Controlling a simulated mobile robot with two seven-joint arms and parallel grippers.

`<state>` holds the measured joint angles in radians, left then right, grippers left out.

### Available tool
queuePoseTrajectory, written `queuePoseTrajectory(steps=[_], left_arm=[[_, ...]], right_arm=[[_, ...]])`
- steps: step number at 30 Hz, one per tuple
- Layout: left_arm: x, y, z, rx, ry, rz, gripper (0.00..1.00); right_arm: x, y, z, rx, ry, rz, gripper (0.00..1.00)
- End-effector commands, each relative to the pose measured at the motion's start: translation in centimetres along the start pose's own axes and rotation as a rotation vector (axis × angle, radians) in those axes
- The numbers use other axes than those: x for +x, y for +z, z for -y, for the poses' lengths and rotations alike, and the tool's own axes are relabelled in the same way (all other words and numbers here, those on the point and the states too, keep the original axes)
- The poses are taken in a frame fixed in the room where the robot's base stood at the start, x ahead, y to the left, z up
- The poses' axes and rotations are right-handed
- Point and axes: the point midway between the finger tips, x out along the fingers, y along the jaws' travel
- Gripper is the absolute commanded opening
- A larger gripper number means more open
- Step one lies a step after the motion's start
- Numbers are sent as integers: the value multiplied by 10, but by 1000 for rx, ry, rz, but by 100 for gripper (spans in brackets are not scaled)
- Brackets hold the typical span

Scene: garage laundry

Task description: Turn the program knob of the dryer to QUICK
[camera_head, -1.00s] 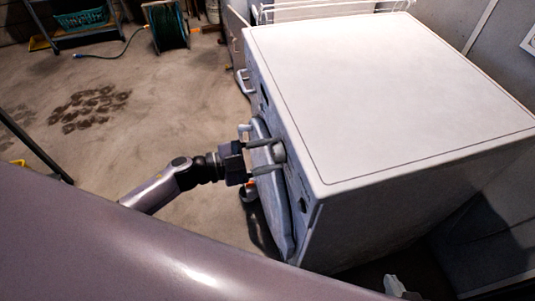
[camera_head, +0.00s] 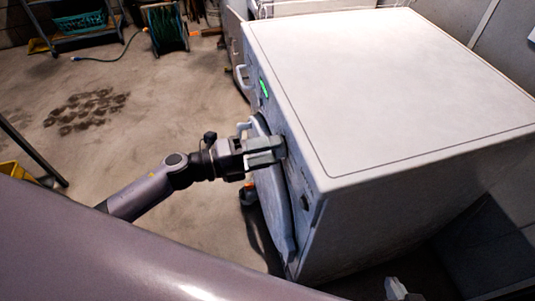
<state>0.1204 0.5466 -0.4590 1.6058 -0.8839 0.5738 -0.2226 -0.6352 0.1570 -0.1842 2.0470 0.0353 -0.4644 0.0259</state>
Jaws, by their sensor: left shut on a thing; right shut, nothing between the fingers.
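The dryer (camera_head: 390,90) is a white box with its front panel facing left, seen steeply from above. A small display (camera_head: 264,88) on the front glows green. My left gripper (camera_head: 280,148) is at the front panel, its fingers pointing right and shut on the program knob. The fingers hide the knob, and its setting cannot be read. My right gripper (camera_head: 397,290) shows only in part at the bottom edge, low beside the dryer, shut and empty.
A dark round part (camera_head: 305,203) sits on the panel nearer me. A hose reel (camera_head: 165,28) and a shelf (camera_head: 75,28) stand at the back left. The concrete floor between is mostly clear.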

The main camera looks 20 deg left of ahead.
Motion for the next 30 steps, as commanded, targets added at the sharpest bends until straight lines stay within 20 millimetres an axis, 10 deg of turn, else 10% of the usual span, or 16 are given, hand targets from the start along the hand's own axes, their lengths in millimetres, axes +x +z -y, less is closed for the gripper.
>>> queuePoseTrajectory(steps=[30], left_arm=[[-1,2,-7,878,2,-1,21]], right_arm=[[44,59,-2,5,0,1,0]])
